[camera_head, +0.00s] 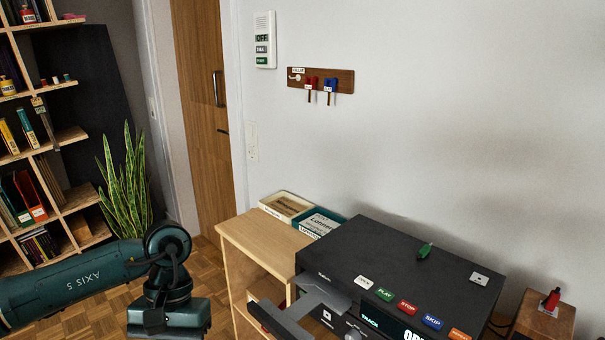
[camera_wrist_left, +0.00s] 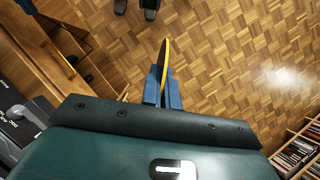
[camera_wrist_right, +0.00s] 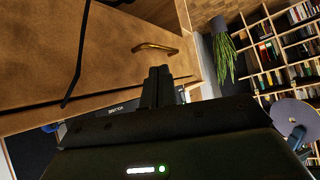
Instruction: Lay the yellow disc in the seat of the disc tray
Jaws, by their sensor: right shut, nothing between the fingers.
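The yellow disc (camera_wrist_left: 164,62) stands edge-on between the blue fingers of my left gripper (camera_wrist_left: 158,88), shut on it above the floor. In the right wrist view, a greyish face of the disc (camera_wrist_right: 287,113) shows at the right edge. The head view shows my left arm at lower left, its fingertips out of frame. What looks like the disc tray (camera_head: 318,291), grey with a dark front bar, sticks out from the black player (camera_head: 400,262); its seat is not clearly visible. My right gripper (camera_wrist_right: 158,72) is shut and empty near a wooden front with a brass handle (camera_wrist_right: 157,47).
A wooden cabinet (camera_head: 250,236) with boxes of records on top stands left of the player. A small wooden box (camera_head: 540,322) with a red switch is at the right. Bookshelves (camera_head: 60,140) and a plant (camera_head: 125,180) stand at the left. Open parquet floor lies beneath my left gripper.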

